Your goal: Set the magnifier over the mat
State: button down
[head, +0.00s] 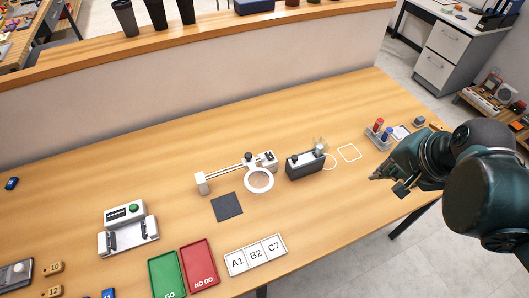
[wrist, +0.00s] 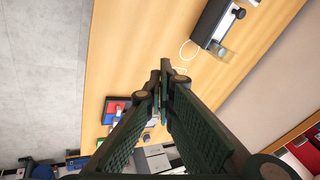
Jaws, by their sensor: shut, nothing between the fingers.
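The magnifier (head: 258,193) has a white ring lens on a jointed arm and stands in the middle of the table. Its lens is to the right of the dark square mat (head: 227,207) and not above it. The mat lies flat and bare in front of the magnifier's arm. My gripper (head: 373,178) is over the right part of the table, well to the right of the magnifier. In the wrist view my gripper (wrist: 164,78) has its fingertips together with nothing between them. Neither magnifier nor mat is clear in the wrist view.
A dark grey device (head: 305,165) stands between the magnifier and my gripper; it also shows in the wrist view (wrist: 209,22). A rack with red and blue items (head: 378,135) is behind my gripper. Green (head: 166,274) and red (head: 198,266) trays and a labelled card (head: 255,254) lie in front.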

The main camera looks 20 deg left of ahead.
jog(key=w+a+m+g+y+p, duration=0.2)
jog(key=a+m+g+p, duration=0.1)
jog(key=a, duration=0.8)
jog(key=w+a+f+m+g+y+p, duration=0.1)
jog(key=a+m+g+p, duration=0.3)
jog(key=a, duration=0.8)
jog(key=shift+w+a+m+y+p, duration=0.25)
jog(key=shift+w+m+y+p, duration=0.1)
jog(key=shift+m+y+p, duration=0.7)
jog(key=shift+f, duration=0.2)
jog(key=b, duration=0.1)
send_near(255, 162)
notch_tip(255, 162, down, 3)
jog(key=a, duration=0.1)
jog(key=shift+s+a+f, duration=0.2)
jog(key=shift+s+a, duration=0.05)
jog(key=shift+a, duration=0.4)
jog(key=shift+s+a+f, duration=0.2)
jog(key=shift+a, duration=0.4)
